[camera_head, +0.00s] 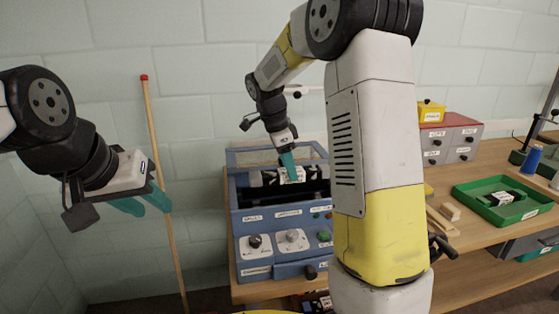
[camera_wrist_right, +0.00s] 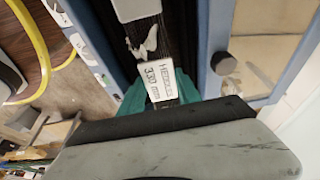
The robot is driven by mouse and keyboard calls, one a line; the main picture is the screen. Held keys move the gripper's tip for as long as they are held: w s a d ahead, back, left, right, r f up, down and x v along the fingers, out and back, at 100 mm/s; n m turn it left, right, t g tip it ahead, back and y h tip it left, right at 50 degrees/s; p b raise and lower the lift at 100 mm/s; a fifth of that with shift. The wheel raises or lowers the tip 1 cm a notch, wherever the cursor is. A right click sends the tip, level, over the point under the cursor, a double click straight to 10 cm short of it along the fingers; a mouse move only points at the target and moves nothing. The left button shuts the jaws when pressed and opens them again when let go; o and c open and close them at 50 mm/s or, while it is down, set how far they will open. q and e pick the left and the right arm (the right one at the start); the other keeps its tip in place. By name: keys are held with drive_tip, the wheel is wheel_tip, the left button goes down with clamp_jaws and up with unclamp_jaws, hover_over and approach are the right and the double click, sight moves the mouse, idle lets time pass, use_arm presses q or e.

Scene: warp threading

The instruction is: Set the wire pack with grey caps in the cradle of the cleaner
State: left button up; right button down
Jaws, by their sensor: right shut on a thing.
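The blue cleaner (camera_head: 243,222) stands on the bench with its top lid raised and a dark opening behind its control panel. My right gripper (camera_head: 290,166) is shut on a wire pack (camera_head: 291,175) with a white label, over or in that opening. In the right wrist view the label on the wire pack (camera_wrist_right: 159,82) reads heddles 330 mm, and thin wires run lengthwise beyond it. The pack's cap colour is unclear, and the cradle under it is hidden. My left gripper (camera_head: 144,203) is open and empty, left of the cleaner.
A green tray (camera_head: 482,207) on the bench at right holds another dark item with a white label. Grey drawers (camera_head: 465,142) and a yellow bin (camera_head: 431,111) stand behind. A wooden pole (camera_head: 163,178) leans on the wall between my left gripper and the cleaner.

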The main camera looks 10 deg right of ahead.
drive_tip(key=shift+f, duration=4.05)
drive_tip(key=shift+f, duration=0.5)
drive_tip(key=c, duration=0.8)
unclamp_jaws()
drive_tip(key=shift+o, duration=0.2)
drive_tip(key=v, duration=0.7)
drive_tip(key=shift+a+r, duration=0.1)
drive_tip(key=shift+r, duration=0.05)
drive_tip(key=shift+s+r, duration=0.15)
drive_tip(key=shift+r, duration=0.2)
drive_tip(key=s+r+n+t+y, duration=0.2)
drive_tip(key=s+r+n, duration=0.3)
drive_tip(key=s+n, duration=0.4)
drive_tip(key=s+r+n+t+y, duration=0.3)
drive_tip(key=s+n, duration=0.6)
drive_tip(key=s, duration=0.6)
drive_tip(key=shift+r+t, duration=0.5)
drive_tip(key=shift+r, duration=0.45)
